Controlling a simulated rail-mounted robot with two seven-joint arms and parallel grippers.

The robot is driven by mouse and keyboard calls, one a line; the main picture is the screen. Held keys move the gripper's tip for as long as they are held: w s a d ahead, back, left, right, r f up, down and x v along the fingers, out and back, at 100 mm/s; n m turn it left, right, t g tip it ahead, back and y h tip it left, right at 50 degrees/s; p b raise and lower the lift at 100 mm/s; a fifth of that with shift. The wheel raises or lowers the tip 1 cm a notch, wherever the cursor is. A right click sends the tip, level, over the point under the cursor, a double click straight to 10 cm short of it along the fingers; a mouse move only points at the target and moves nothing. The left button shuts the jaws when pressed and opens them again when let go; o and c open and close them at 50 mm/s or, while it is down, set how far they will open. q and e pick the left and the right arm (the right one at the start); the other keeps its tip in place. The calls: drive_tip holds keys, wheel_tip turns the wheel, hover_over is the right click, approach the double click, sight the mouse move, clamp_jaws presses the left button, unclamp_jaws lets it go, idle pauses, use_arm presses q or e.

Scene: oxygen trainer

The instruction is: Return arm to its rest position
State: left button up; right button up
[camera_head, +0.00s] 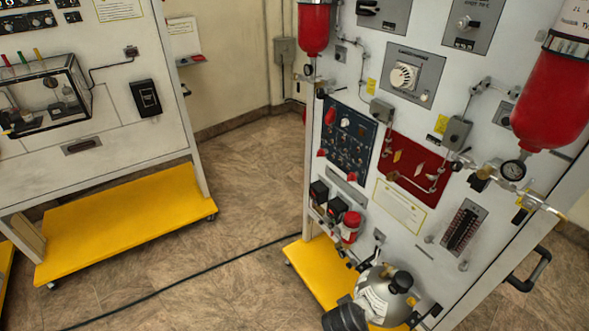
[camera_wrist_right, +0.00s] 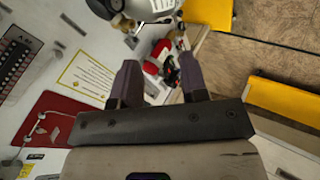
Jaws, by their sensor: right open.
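My right gripper (camera_wrist_right: 157,85) shows in the right wrist view. Its two dark fingers are spread apart, with nothing between them. Beyond the fingers are a red-capped part (camera_wrist_right: 160,50) and the white trainer panel, apparently upside down in this view. A silver vessel (camera_wrist_right: 150,8) lies past the fingertips at the top edge. I cannot make out either gripper in the head view. A dark rounded shape (camera_head: 345,317) at the bottom edge there is too cut off to identify. My left gripper is not seen.
The trainer panel (camera_head: 400,212) stands at right, with red cylinders (camera_head: 552,95), gauges, valves and a black handle (camera_head: 528,270) projecting. The silver vessel (camera_head: 380,292) is at its foot, near a yellow base (camera_head: 315,272). Another rig with a yellow base (camera_head: 125,225) stands left. Open floor and a cable lie between.

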drive_tip(key=s+d+r+m+t+y, duration=0.1)
drive_tip(key=s+r+y, duration=0.25)
drive_tip(key=s, duration=0.45)
drive_tip(key=s+r+m+t+y, duration=0.1)
drive_tip(key=s+r+y, duration=0.2)
drive_tip(key=s+r, duration=0.3)
drive_tip(key=s+d+f+g, duration=0.1)
drive_tip(key=s+f+g, duration=0.15)
drive_tip(key=s, duration=0.35)
drive_tip(key=s+d+f+g+h+p, duration=0.1)
drive_tip(key=s+d+f, duration=0.15)
drive_tip(key=s, duration=0.35)
drive_tip(key=s+f+g, duration=0.1)
drive_tip(key=s+f, duration=0.3)
drive_tip(key=s, duration=0.2)
use_arm(q)
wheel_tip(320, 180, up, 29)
drive_tip(key=p, duration=2.8)
use_arm(e)
wheel_tip(320, 180, up, 29)
use_arm(q)
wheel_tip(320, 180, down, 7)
drive_tip(key=b, duration=0.6)
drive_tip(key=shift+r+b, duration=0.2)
drive_tip(key=shift+b, duration=0.1)
use_arm(e)
wheel_tip(320, 180, down, 7)
drive_tip(key=shift+w+d+f+m, duration=0.15)
drive_tip(key=shift+w+f+m, duration=0.05)
drive_tip(key=shift+w+m, duration=0.2)
